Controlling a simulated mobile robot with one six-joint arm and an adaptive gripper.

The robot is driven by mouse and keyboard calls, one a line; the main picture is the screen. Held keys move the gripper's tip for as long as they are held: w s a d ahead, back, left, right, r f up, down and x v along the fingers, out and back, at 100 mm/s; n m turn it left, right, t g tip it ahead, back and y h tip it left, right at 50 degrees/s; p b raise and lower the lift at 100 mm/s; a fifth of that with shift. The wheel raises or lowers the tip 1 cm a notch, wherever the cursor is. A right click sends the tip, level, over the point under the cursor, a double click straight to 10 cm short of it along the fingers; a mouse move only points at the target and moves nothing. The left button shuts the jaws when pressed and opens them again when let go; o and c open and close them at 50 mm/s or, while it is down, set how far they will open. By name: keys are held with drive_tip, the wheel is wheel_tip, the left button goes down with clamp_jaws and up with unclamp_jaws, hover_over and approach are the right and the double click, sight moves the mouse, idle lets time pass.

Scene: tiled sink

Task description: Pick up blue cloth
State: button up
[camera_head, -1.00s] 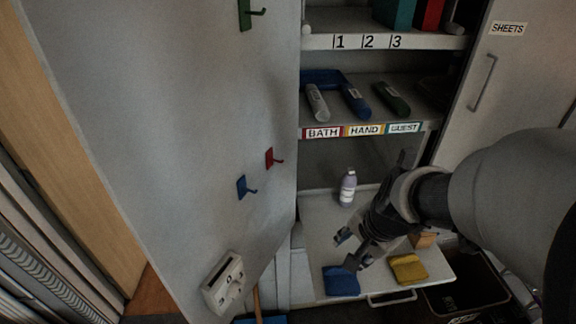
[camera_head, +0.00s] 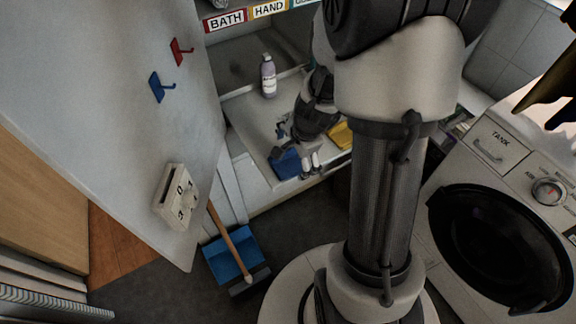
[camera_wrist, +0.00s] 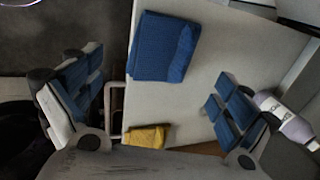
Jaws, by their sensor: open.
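The blue cloth (camera_head: 287,163) lies folded on the pull-out shelf near its front edge in the head view. It also shows in the wrist view (camera_wrist: 163,47), whole and flat on the pale surface. My gripper (camera_wrist: 158,98) is open and empty, its blue-padded fingers spread wide with the cloth lying beyond the gap between them. In the head view my gripper (camera_head: 296,150) is close to the cloth, and parts of it cover some of the cloth's right side. I cannot tell if it touches the cloth.
A yellow cloth (camera_head: 341,135) lies right of the blue one. A purple-grey bottle (camera_head: 268,77) stands at the shelf's back. A blue dustpan (camera_head: 222,262) is on the floor. The washing machine (camera_head: 490,230) stands right, the open cabinet door (camera_head: 90,110) left.

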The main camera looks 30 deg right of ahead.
sight(291, 163)
drive_tip(key=b+x, duration=0.3)
drive_tip(key=x, duration=0.3)
drive_tip(key=shift+a+b, duration=0.1)
drive_tip(key=shift+b, duration=0.25)
drive_tip(key=shift+r, duration=0.15)
drive_tip(key=shift+s, duration=0.1)
drive_tip(key=shift+c, duration=0.3)
drive_tip(key=c, duration=0.8)
